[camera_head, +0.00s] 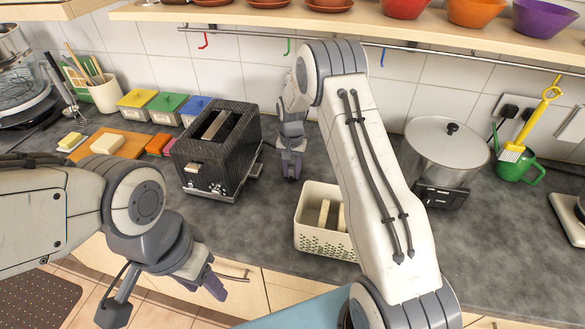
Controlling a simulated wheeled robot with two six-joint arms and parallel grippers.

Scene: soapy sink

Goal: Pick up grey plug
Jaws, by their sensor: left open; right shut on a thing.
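My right gripper (290,168) reaches down near the wall, just right of the black toaster (217,152). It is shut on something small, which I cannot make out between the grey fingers. No grey plug can be told apart in this view. Two black plugs (509,111) sit in the wall socket at the far right, away from both grippers. My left gripper (166,296) is open and empty at the lower left, in front of the counter edge.
A cream perforated basket (312,238) with light pieces inside stands beside my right arm. A steel pot (446,153), a green mug (520,166) and a cutting board (128,145) stand on the dark counter (255,232). A hook rail and bowl shelf (345,19) run above.

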